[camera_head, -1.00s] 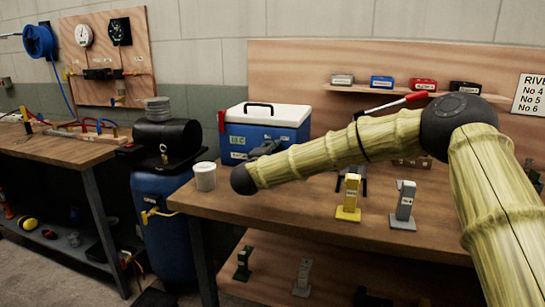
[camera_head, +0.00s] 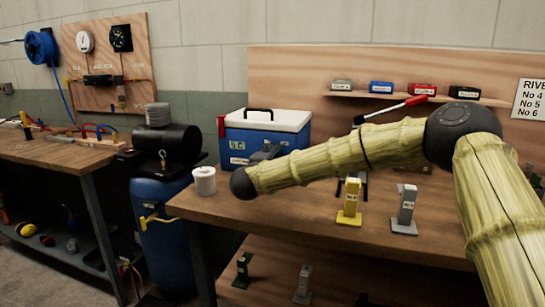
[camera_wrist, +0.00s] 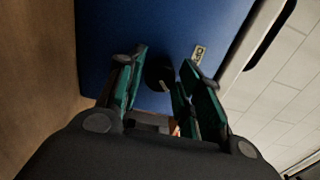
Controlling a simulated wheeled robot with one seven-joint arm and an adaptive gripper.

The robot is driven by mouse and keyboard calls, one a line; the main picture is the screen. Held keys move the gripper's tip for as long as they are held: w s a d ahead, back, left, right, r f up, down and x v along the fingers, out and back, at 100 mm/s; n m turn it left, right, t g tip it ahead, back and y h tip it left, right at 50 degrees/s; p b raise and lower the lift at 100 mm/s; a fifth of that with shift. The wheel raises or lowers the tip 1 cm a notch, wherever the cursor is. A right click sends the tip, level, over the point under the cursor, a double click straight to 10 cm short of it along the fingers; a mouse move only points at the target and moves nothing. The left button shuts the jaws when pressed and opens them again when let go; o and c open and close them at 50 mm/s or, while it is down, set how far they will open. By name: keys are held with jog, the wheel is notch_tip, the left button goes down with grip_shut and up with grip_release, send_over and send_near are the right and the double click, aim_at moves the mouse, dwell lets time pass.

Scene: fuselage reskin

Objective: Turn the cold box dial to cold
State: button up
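The cold box (camera_head: 262,137) is blue with a white lid and a black handle, standing on the wooden bench. Its front carries a small green readout (camera_head: 237,147), seemingly a low number with a C. In the wrist view, the dark round dial (camera_wrist: 160,73) sits on the blue front (camera_wrist: 185,25), with a small white label (camera_wrist: 198,53) beside it. My gripper (camera_wrist: 163,66) faces the front with its green fingers apart, one on each side of the dial. I cannot tell whether they touch it. In the head view, my gripper (camera_head: 266,152) is at the box front, mostly hidden by my arm.
A white tub (camera_head: 204,181) stands at the bench's left edge. Yellow (camera_head: 349,203) and grey (camera_head: 404,212) tools stand on the right. A shelf with several small boxes (camera_head: 381,88) is on the backboard.

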jog(key=shift+o, duration=0.7)
jog(key=shift+s, duration=0.1)
jog(key=v, duration=1.1)
jog(key=shift+s+a, duration=0.1)
jog(key=shift+s, duration=0.25)
jog(key=shift+r, duration=0.1)
